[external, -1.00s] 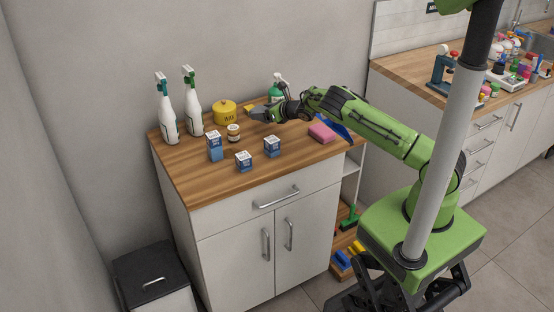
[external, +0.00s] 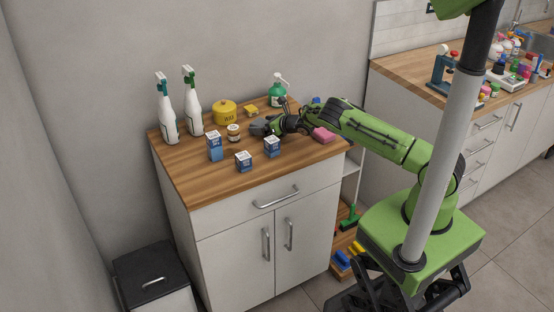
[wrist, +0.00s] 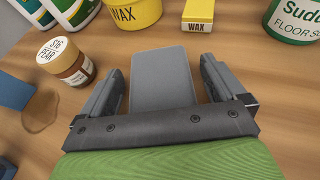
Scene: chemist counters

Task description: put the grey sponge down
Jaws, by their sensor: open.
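The grey sponge (wrist: 161,88) is a flat grey block in the wrist view, lying on the wooden countertop (external: 205,176) as far as I can tell. My gripper (wrist: 161,70) is open around it, one finger on each side. A narrow gap shows between the sponge and each finger. The sponge's near end is hidden behind the gripper's body. In the external view my gripper (external: 262,126) is low over the counter, and the sponge is hard to tell from the grey fingers.
A small brown jar (wrist: 66,62) stands left of my gripper. A yellow wax tub (wrist: 133,10), a yellow wax box (wrist: 198,14) and a green floor-soap bottle (wrist: 292,18) stand beyond. A pink sponge (external: 323,134) lies right, under my arm. Blue-and-white boxes (external: 272,147) stand in front.

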